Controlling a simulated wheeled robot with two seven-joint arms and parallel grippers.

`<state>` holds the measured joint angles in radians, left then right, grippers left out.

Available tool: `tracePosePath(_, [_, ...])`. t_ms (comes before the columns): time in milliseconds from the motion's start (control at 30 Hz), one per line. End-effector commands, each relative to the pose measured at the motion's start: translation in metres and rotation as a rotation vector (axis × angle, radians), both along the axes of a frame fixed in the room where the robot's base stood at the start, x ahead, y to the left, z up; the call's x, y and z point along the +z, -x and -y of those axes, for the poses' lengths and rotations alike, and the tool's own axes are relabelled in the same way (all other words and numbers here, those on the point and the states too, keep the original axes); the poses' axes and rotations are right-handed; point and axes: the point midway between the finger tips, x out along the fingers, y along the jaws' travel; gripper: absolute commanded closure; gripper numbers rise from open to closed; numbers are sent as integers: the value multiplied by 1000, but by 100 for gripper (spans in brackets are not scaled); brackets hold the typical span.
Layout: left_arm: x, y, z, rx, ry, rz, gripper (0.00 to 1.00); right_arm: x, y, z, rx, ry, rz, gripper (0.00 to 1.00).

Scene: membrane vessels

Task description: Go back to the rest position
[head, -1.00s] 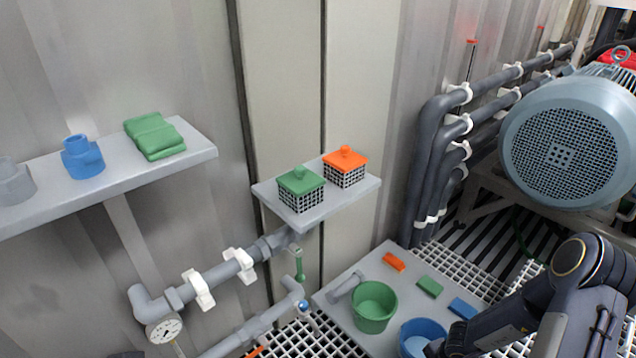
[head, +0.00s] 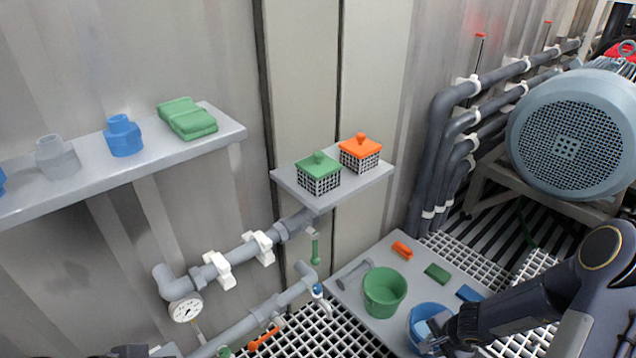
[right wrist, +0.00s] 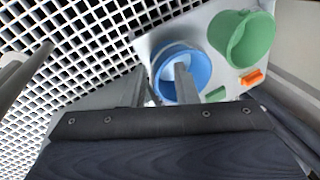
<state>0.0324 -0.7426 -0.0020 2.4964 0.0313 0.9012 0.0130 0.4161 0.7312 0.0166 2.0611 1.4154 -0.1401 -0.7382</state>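My right gripper (head: 440,338) is low at the bottom right of the head view, at the blue bucket (head: 425,318) and overlapping its right side. In the right wrist view, its two fingers (right wrist: 160,78) stand apart, with the blue bucket (right wrist: 190,62) showing behind and between them. No object shows between the fingers. A pale blue piece (right wrist: 177,72) is inside the bucket. I cannot tell whether a finger touches the rim. My left gripper cannot be made out; only a dark part shows at the bottom left edge of the head view.
A green bucket (head: 384,292) and small coloured blocks share the grey board (head: 350,268). Lidded baskets (head: 318,180) stand on a small wall shelf. Pipes with a gauge (head: 185,309), an orange lever (head: 264,340) and a big motor (head: 570,130) surround the space over the grating.

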Motion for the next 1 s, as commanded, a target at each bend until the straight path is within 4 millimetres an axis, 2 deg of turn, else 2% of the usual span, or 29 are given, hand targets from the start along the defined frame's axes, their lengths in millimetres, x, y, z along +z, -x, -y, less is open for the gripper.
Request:
tracePosePath(167, [0,0,0,0,0,0,49,55,-22,-10,87,-21,142,73])
tracePosePath(267, [0,0,0,0,0,0,49,100,-31,-22,172,-40,244,73])
tracePosePath(367, [0,0,0,0,0,0,49,157,-29,-42,295,-62,360,73])
tracePosePath(400, [0,0,0,0,0,0,49,181,-24,-53,355,-71,402,73])
tracePosePath(500, [0,0,0,0,0,0,49,233,3,-77,513,-79,482,73])
tracePosePath(600, [0,0,0,0,0,0,49,269,40,-95,661,-64,519,73])
tracePosePath(700, [0,0,0,0,0,0,49,287,78,-104,776,-34,520,73])
tracePosePath(800, [0,0,0,0,0,0,49,294,106,-107,850,4,505,73])
tracePosePath(1000, [0,0,0,0,0,0,49,297,146,-103,936,77,468,73])
